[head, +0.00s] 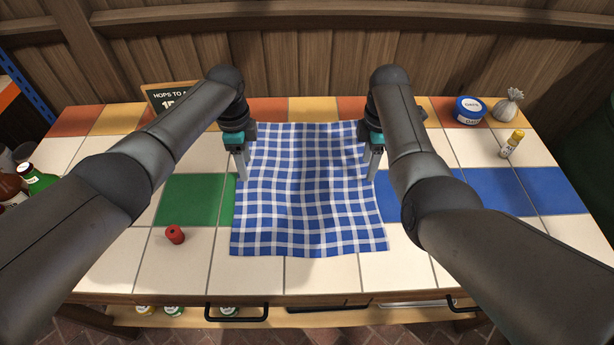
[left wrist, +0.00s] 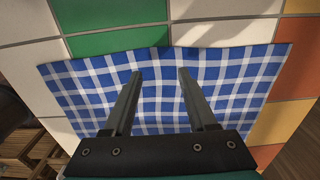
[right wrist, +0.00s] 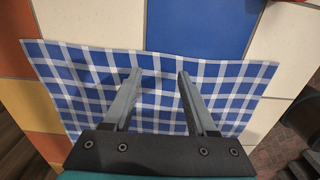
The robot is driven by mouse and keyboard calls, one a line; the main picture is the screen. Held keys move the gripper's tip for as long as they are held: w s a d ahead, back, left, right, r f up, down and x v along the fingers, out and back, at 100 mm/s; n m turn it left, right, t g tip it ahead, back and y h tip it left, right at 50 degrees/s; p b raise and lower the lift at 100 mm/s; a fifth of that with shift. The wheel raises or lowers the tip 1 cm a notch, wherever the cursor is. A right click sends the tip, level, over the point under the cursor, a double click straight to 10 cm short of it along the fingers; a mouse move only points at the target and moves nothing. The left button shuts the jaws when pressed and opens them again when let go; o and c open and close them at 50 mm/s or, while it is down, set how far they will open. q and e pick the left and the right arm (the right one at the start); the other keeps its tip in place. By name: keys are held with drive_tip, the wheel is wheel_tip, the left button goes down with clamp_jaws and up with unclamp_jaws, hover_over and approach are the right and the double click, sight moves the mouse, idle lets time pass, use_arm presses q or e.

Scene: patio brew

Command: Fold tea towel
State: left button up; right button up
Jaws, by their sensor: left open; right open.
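The tea towel (head: 308,200) is blue and white checked and lies spread out on the tiled worktop, with slight ripples. It also fills much of the left wrist view (left wrist: 160,85) and the right wrist view (right wrist: 158,85). My left gripper (head: 242,178) is open and empty at the towel's left edge, towards the back. My right gripper (head: 373,178) is open and empty at the towel's right edge, at about the same depth. In both wrist views the fingers are apart over the cloth; I cannot tell whether they touch it.
A red spool-like object (head: 175,234) stands left of the towel. A chalkboard sign (head: 160,98) is at the back left, with bottles (head: 36,179) at the far left. A blue tin (head: 469,111), a tied bag (head: 507,106) and a small yellow-capped vial (head: 512,144) stand at the right.

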use_arm(q)
drive_tip(key=shift+f, duration=1.35)
use_arm(e)
drive_tip(key=shift+f, duration=1.35)
use_arm(q)
drive_tip(key=shift+f, duration=0.2)
use_arm(e)
drive_tip(key=shift+f, duration=0.15)
use_arm(q)
drive_tip(key=shift+c, duration=0.2)
use_arm(e)
drive_tip(key=shift+c, duration=0.2)
use_arm(q)
clamp_jaws()
use_arm(e)
clamp_jaws()
use_arm(q)
drive_tip(key=shift+r, duration=0.1)
